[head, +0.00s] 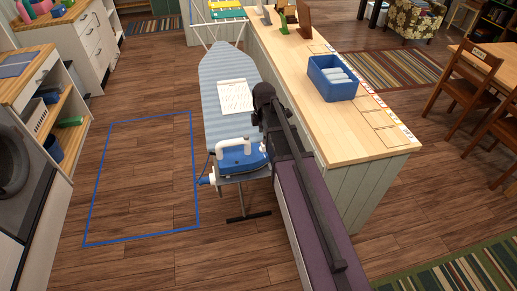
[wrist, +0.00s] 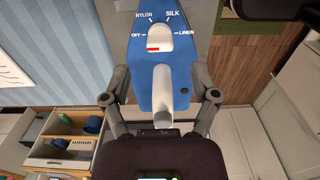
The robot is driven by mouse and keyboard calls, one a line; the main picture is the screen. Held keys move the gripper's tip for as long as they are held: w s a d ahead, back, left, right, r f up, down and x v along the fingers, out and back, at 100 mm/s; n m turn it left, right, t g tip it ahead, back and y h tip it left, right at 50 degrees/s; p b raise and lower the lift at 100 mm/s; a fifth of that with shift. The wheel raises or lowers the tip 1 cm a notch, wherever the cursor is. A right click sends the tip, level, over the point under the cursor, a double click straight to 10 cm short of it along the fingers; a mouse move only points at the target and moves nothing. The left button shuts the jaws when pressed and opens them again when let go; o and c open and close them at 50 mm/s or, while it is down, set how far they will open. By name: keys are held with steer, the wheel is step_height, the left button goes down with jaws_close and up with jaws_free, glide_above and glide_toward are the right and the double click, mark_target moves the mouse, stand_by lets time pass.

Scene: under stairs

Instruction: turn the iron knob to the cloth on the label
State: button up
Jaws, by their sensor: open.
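The blue and white iron (head: 240,158) sits at the near end of the striped ironing board (head: 222,68). In the wrist view the iron (wrist: 140,85) fills the middle, with a white handle (wrist: 163,92). Its white knob (wrist: 160,36) bears a red mark at its lower left. Around it I read OFF, NYLON, SILK and LINEN. My gripper (wrist: 162,78) is open, one finger on each side of the iron's body, below the knob in the picture. A white sheet (head: 236,95) lies on the board; its writing is too small to read.
A wooden counter (head: 300,75) stands right of the board, bearing a blue bin (head: 333,80). A blue outline (head: 140,238) marks clear floor to the left. Shelves (head: 65,105) line the left edge. My arm hides part of the board and counter side.

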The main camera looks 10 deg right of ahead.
mark_target(263, 147)
steer(key=shift+f+b, duration=2.2)
steer(key=shift+f, duration=0.25)
